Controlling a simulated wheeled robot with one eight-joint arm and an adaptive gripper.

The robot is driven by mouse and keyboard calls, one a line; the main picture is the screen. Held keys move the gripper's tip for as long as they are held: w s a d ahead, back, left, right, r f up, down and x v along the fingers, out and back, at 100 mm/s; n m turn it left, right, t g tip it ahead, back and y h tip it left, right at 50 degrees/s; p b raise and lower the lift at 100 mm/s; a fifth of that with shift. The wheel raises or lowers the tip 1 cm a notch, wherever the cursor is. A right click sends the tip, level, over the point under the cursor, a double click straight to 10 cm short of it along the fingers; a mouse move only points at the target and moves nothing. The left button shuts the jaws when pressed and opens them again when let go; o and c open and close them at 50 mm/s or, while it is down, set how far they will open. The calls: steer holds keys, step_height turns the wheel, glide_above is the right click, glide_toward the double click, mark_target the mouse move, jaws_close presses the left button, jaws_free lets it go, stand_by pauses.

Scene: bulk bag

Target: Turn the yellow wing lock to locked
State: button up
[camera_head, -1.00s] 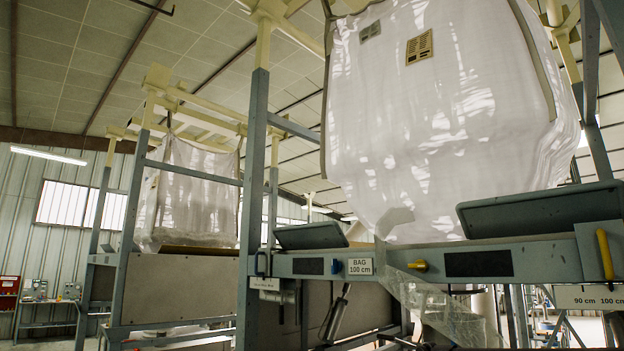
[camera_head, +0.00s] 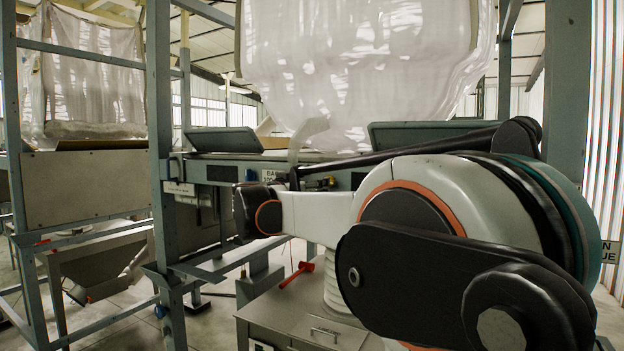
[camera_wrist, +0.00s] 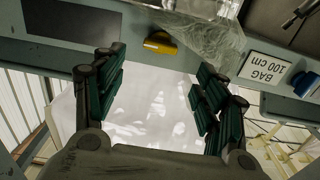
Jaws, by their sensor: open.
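The yellow wing lock (camera_wrist: 160,43) sits on the grey-blue beam (camera_wrist: 205,60) in the wrist view, at the upper middle. Its wing lies roughly along the beam, slightly tilted. My gripper (camera_wrist: 155,92) is open and empty. Its two dark green-padded fingers stand wide apart, left and right, below the lock in the picture. They look apart from the lock. In the head view my arm covers much of the beam, and a small yellow spot (camera_head: 331,181) beside it may be the lock. My fingers cannot be made out there.
Clear plastic film (camera_wrist: 205,35) hangs close beside the lock. A "BAG 100 cm" label (camera_wrist: 265,69) and a blue knob (camera_wrist: 304,83) are farther right on the beam. The white bulk bag (camera_head: 355,70) hangs above. A red-handled tool (camera_head: 296,274) lies on a cabinet below.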

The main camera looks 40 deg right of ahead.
steer(key=p+x, duration=0.2)
steer(key=x, duration=0.7)
steer(key=shift+w+d, duration=0.1)
steer(key=shift+d, duration=0.1)
steer(key=c, duration=1.1)
